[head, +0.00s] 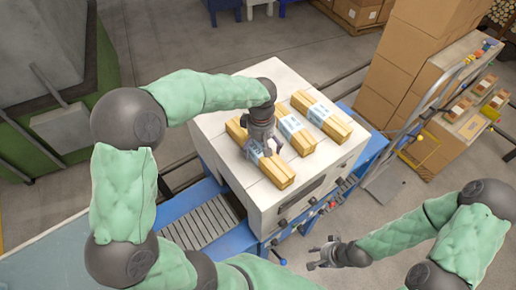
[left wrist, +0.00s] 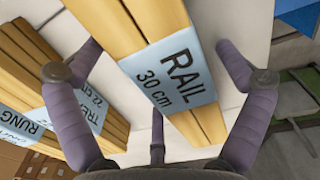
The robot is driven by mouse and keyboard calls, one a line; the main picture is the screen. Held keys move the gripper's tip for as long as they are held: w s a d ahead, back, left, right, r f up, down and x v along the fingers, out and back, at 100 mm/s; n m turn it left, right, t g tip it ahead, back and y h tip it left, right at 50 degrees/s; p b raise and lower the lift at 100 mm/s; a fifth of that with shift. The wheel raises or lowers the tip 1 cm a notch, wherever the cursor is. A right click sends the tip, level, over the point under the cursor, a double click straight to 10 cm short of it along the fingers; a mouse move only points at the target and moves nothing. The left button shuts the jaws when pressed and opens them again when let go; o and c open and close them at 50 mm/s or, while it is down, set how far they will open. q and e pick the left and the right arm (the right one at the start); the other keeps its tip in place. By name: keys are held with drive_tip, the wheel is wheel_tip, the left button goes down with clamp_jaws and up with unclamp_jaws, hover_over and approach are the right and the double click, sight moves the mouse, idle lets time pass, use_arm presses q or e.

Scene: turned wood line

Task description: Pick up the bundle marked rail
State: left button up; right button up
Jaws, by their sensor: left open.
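The bundle marked RAIL 30 cm (left wrist: 178,70) is pale yellow wood strips in a light blue wrapper. It lies on the white block-shaped top, the leftmost bundle (head: 280,176) in the head view. My left gripper (head: 262,146) is right over it, pointing down. In the left wrist view its open fingers (left wrist: 160,80) stand on both sides of the bundle, apart from it as far as I can see. My left gripper hides part of the bundle in the head view. My right gripper (head: 322,257) is low at the right, fingers spread and empty.
Two similar bundles lie beside it: a middle one (head: 296,133) and a right one (head: 322,116). Their labels, partly cut off, show RUNG (left wrist: 20,124) and what looks like TREAD (left wrist: 88,102). A blue roller conveyor (head: 205,222) is in front; cardboard boxes (head: 415,55) stand right.

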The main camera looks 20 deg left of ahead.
use_arm(q)
drive_tip(key=shift+f, duration=0.25)
drive_tip(key=c, duration=1.6)
drive_tip(key=shift+r, duration=0.1)
drive_tip(key=shift+c, duration=0.2)
